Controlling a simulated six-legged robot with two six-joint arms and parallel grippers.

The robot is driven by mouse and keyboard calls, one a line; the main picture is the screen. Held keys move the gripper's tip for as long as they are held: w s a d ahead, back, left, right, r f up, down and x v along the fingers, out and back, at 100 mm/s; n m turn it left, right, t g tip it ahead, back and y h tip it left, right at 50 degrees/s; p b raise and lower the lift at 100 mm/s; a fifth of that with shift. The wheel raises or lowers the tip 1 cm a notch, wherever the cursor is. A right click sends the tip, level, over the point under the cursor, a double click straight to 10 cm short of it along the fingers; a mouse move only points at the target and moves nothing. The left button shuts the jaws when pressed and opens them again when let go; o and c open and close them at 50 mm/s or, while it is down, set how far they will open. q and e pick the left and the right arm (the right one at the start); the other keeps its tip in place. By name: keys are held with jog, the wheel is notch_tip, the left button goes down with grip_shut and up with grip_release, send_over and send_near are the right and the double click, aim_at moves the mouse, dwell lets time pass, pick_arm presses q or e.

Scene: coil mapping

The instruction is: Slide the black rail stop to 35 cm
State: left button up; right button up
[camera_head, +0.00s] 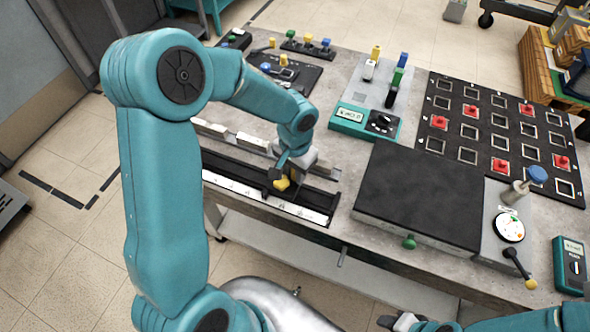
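A long black rail (230,167) with a white scale strip (250,194) lies along the front left of the bench. The black rail stop appears to be at the scale's right part, mostly hidden under my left gripper (281,174); its yellow knob (282,184) shows just below the fingers. My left gripper points down at the stop, close to or touching it. I cannot tell whether its fingers are closed on it. The scale's numbers are too small to read. My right gripper (393,322) shows only partly at the bottom edge, away from the rail.
A black flat plate (420,195) stands right of the rail. Behind are a teal meter box (365,121) and a black grid board (480,150) with red blocks. A dial with a lever (509,228) and a teal handheld meter (570,265) are at the right.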

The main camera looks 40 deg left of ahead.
pick_arm(q)
grip_shut()
jog(key=a, duration=0.2)
jog(key=s+a, duration=0.1)
jog(key=a, duration=0.2)
jog(key=shift+d, duration=0.1)
jog(key=o, duration=0.9)
grip_release()
notch_tip(320, 180, up, 16)
jog(key=shift+r, duration=0.2)
